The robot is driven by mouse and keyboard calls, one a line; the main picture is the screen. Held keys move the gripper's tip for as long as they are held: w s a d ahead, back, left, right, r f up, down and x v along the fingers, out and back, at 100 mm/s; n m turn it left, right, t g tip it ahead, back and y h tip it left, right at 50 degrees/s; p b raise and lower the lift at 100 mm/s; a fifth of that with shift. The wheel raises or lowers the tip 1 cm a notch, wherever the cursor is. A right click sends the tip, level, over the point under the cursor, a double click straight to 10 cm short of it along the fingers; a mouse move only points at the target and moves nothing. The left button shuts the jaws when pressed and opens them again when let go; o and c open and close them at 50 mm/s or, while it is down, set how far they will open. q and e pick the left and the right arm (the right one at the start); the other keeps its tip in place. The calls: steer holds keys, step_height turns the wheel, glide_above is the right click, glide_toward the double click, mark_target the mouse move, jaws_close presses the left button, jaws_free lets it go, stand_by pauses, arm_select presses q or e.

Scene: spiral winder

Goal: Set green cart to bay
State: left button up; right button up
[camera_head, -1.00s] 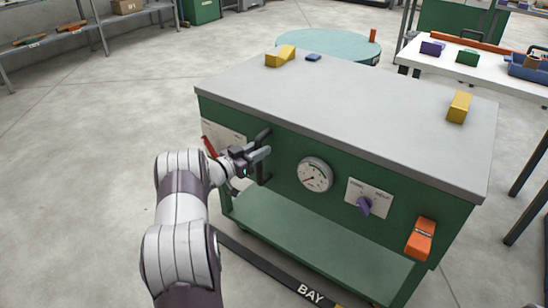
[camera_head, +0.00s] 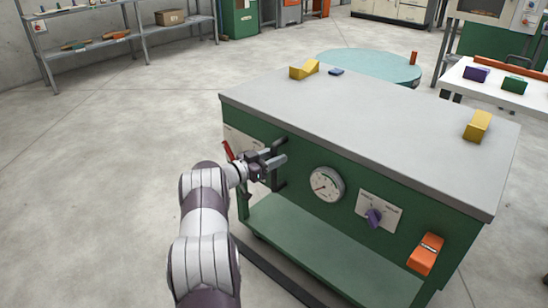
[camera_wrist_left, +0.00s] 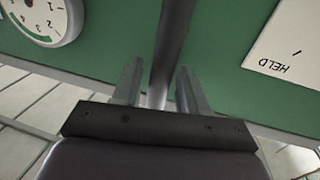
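The green cart (camera_head: 300,160) with a grey top (camera_head: 370,125) stands in the middle and right of the head view. A dark upright handle (camera_head: 279,165) is on its front panel; it also shows in the wrist view (camera_wrist_left: 172,40). My left gripper (camera_head: 272,163) is at this handle. In the wrist view the fingers of my left gripper (camera_wrist_left: 160,88) stand on either side of the bar with gaps, so it is open around it. A dark floor strip (camera_head: 272,268) runs along the cart's lower front; no bay lettering shows now. My right gripper is out of view.
The front panel carries a gauge (camera_head: 327,184), a purple knob (camera_head: 374,217) and an orange box (camera_head: 426,254). A round teal table (camera_head: 370,65) and white table (camera_head: 500,97) stand behind. Floor at left is clear.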

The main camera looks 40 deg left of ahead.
arm_select(q)
steer(key=shift+s+a+r, duration=0.1)
steer(key=shift+s, duration=0.1)
steer(key=p+v, duration=0.3)
steer(key=v, duration=0.9)
steer(key=shift+s, duration=0.15)
